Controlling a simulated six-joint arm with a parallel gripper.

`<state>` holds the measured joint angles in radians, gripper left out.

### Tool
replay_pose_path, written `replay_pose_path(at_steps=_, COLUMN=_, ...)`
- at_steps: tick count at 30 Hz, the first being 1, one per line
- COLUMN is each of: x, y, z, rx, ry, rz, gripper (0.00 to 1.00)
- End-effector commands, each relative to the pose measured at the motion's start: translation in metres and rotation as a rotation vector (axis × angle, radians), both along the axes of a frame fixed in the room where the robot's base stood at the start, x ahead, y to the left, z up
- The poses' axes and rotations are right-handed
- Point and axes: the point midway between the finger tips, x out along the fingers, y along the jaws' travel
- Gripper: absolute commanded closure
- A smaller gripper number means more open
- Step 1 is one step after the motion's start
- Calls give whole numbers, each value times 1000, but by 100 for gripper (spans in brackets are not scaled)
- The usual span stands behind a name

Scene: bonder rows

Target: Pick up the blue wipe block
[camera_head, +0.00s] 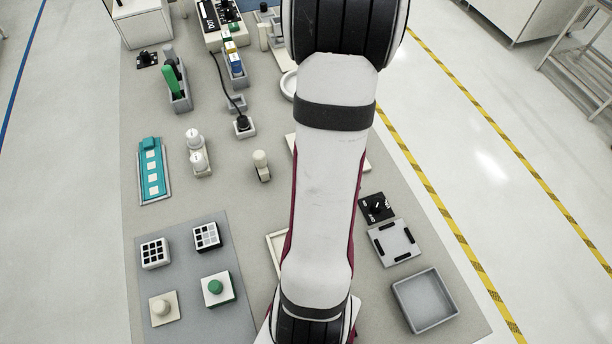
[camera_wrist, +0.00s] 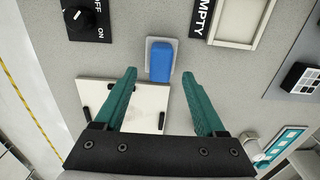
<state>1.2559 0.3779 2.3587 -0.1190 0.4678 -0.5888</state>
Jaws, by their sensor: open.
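The blue wipe block (camera_wrist: 161,61) shows in the wrist view, seated in a pale shallow holder (camera_wrist: 149,42) on the grey work surface. My gripper (camera_wrist: 159,76) shows there with two teal fingers spread apart, one on each side below the block. The fingers are empty, and the block is just ahead of the gap between their tips. I cannot tell how high the fingers are above the block. In the head view my arm covers the middle of the bench; the block and the fingers are hidden there.
In the wrist view a white plate (camera_wrist: 150,100) with black pads lies below the block. A black ON/OFF knob panel (camera_wrist: 86,18) is upper left, and a black EMPTY label (camera_wrist: 204,18) beside a pale tray is upper right. In the head view a grey open bin (camera_head: 425,300) stands lower right.

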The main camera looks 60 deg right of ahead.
Motion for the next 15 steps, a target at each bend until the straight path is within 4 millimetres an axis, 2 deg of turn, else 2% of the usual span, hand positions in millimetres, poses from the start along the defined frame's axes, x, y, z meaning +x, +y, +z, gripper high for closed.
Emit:
replay_pose_path(at_steps=3, x=-6, y=7, z=-25, rx=6, ry=2, rz=0, gripper=28)
replay_pose_path(at_steps=6, x=-5, y=6, z=-39, rx=4, ry=1, rz=-1, gripper=28)
replay_pose_path(at_steps=13, x=-4, y=5, z=-42, rx=0, ry=0, rz=0, gripper=28)
replay_pose_path(at_steps=15, x=-4, y=5, z=-42, rx=0, ry=0, rz=0, gripper=38)
